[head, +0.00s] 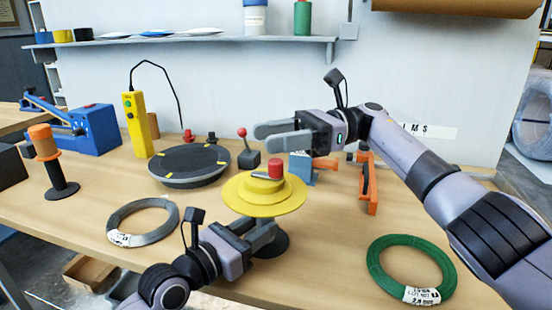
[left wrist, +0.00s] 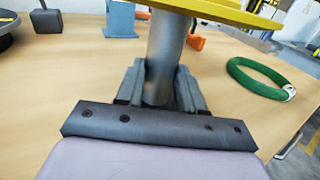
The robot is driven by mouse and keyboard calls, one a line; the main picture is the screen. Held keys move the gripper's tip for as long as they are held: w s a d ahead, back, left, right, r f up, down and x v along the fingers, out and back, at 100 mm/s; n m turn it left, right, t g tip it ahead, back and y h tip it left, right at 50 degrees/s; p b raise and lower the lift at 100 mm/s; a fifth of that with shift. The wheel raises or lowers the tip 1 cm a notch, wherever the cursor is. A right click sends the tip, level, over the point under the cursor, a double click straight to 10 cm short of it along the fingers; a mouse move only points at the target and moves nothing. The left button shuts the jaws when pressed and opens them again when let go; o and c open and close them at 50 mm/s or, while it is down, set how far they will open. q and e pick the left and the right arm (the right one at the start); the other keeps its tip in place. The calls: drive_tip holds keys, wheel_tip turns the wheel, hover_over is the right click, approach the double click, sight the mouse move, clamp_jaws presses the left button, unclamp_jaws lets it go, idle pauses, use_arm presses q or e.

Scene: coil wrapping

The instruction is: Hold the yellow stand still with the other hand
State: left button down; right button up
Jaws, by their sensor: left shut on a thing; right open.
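The yellow stand (head: 245,200) is a round yellow disc on a dark post and base, with a smaller raised yellow centre and a red knob (head: 275,168) on top. My left gripper (head: 262,232) is below the disc at the front. In the left wrist view its two fingers (left wrist: 160,90) are shut around the grey post (left wrist: 165,55), under the yellow disc (left wrist: 225,12). My right gripper (head: 262,138) is above and behind the stand, pointing left. Its fingers are apart and empty.
A black turntable (head: 190,163) is behind left. A grey wire coil (head: 142,222) lies left and a green coil (head: 410,268) lies right. A red-knobbed lever (head: 247,153), a blue-grey block (head: 301,168) and an orange tool (head: 368,185) stand behind. Bare table lies between stand and green coil.

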sight(276, 161)
drive_tip(key=shift+r, duration=2.35)
use_arm(q)
drive_tip(key=c, duration=0.6)
unclamp_jaws()
drive_tip(key=shift+a, duration=0.1)
